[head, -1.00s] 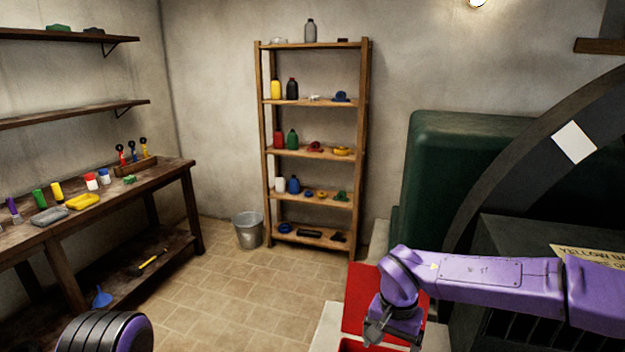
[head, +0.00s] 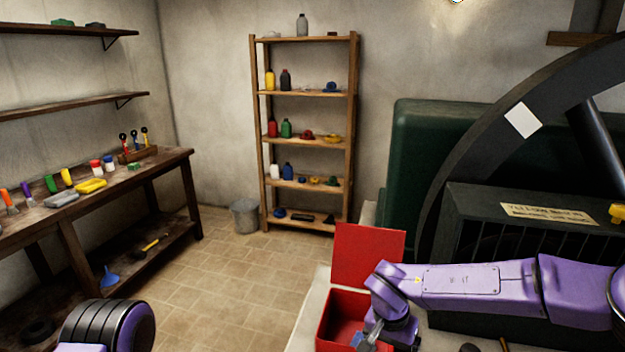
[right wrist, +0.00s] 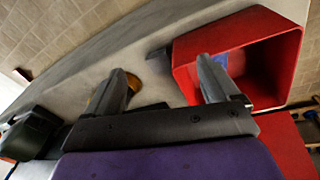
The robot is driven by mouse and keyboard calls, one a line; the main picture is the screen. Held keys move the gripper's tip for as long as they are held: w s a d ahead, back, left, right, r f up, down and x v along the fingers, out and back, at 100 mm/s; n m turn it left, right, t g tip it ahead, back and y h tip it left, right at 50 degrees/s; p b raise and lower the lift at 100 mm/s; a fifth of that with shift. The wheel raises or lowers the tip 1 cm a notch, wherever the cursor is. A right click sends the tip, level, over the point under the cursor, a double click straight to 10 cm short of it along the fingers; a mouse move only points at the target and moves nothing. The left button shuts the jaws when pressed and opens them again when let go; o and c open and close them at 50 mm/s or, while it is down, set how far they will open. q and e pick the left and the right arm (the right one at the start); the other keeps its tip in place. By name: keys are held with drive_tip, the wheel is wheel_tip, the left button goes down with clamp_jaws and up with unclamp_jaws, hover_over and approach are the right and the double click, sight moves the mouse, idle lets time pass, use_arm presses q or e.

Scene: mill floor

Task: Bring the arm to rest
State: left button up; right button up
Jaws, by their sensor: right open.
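My purple right arm (head: 470,280) reaches in from the right in the head view, out over a pale surface. Its gripper (head: 370,338) hangs at the open red box (head: 332,325), partly cut off by the lower edge. In the right wrist view my right gripper (right wrist: 163,72) is open, its two grey fingers apart with nothing between them. One finger overlaps the red box (right wrist: 285,45) in the picture; contact cannot be told. A part of my left arm (head: 110,325) shows at the lower left, but its gripper is out of view.
The box's red lid (head: 368,256) stands raised behind it. A blue patch (right wrist: 224,62) shows inside the box. A dark machine with a large wheel (head: 505,125) rises behind my right arm. A workbench (head: 150,168) stands left, a shelf rack (head: 352,130) behind.

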drive_tip(key=s+d+f+t+h+b, duration=0.15)
drive_tip(key=s+d+f, duration=0.3)
drive_tip(key=f, duration=0.45)
drive_tip(key=s+d+f+t+h+b, duration=0.1)
drive_tip(key=s+d+f+h, duration=0.2)
drive_tip(key=s+f, duration=0.45)
drive_tip(key=s+d+f+y+b, duration=0.1)
drive_tip(key=s+d+f, duration=0.2)
drive_tip(key=s, duration=0.5)
drive_tip(key=s+d+f+y, duration=0.1)
drive_tip(key=s+d+f, duration=0.1)
drive_tip(key=s+f, duration=0.3)
drive_tip(key=s, duration=0.4)
drive_tip(key=shift+d+f+y+b, duration=0.35)
drive_tip(key=shift+d+f, duration=0.05)
drive_tip(key=shift+t, duration=0.25)
